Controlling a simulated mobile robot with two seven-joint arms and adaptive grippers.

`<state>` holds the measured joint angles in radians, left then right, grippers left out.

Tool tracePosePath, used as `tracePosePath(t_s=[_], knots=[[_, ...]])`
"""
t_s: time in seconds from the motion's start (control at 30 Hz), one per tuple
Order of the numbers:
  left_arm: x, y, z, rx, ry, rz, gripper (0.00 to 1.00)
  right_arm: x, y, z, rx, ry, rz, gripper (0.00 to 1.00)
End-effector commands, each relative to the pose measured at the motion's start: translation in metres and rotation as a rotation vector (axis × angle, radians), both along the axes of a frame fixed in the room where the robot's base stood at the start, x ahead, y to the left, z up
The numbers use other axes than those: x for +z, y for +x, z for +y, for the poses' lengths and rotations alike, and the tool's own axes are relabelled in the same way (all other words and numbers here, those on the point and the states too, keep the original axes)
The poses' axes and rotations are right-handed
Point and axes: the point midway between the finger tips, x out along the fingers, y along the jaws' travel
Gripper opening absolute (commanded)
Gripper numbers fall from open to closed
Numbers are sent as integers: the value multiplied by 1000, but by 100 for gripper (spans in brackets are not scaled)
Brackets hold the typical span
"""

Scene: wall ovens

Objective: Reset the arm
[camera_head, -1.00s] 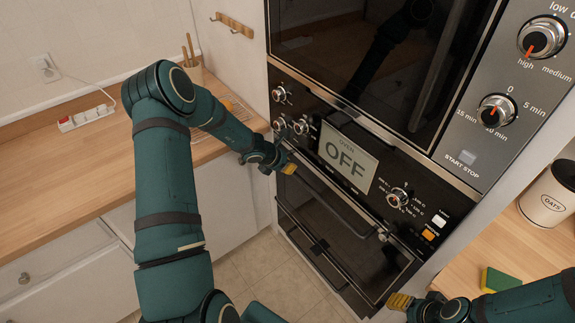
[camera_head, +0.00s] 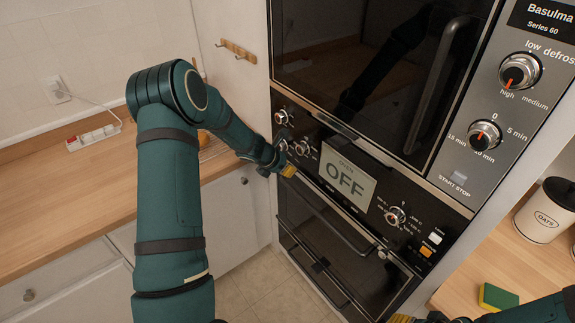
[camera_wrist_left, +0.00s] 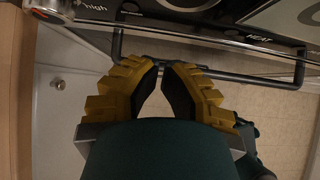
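My left arm comes in from the left and bends over the counter in the head view. Its gripper (camera_head: 289,170) is in front of the oven's control panel, beside the left end of the oven door handle (camera_head: 335,211). In the left wrist view the yellow fingers of the left gripper (camera_wrist_left: 160,76) have their tips close together with a narrow gap, and nothing is between them. The oven handle (camera_wrist_left: 215,64) shows just beyond the tips. My right gripper (camera_head: 402,319) is only partly in view at the bottom edge, and its fingertips are cut off.
The oven display (camera_head: 346,178) reads OFF, and the oven door (camera_head: 320,235) looks closed. A microwave (camera_head: 365,70) is above. A wooden counter (camera_head: 85,190) with a power strip (camera_head: 93,137) is at left. An oats canister (camera_head: 548,212) and a sponge (camera_head: 497,297) are at right.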

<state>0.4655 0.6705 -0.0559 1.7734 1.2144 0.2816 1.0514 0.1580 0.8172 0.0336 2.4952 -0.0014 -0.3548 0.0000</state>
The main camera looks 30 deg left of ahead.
Motion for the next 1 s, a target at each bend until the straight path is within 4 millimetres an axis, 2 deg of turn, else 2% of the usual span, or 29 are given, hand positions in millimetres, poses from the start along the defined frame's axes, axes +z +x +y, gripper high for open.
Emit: tracePosePath(t_s=[0.17,0.37,0.47,0.53,0.67,0.8,0.9,1.0], knots=[[9,3,-2,-1,0,0,0,0,0,0,0,0,0,47],[7,2,-4,-12,5,5,0,-1,0,0,0,0,0,47],[-11,-7,-18,-87,51,26,0,-7,0,0,0,0,0,47],[-34,-20,-37,-203,118,51,0,-16,0,1,2,-1,2,47],[-91,-61,-87,-567,308,92,0,-39,-1,2,2,-3,4,47],[-149,-117,-145,-1083,536,60,0,-67,-2,3,3,-5,7,47],[-182,-159,-187,-1486,688,-40,0,-88,-3,3,3,-8,11,47],[-203,-197,-223,-1838,810,-193,0,-105,-4,4,4,-9,14,47]])
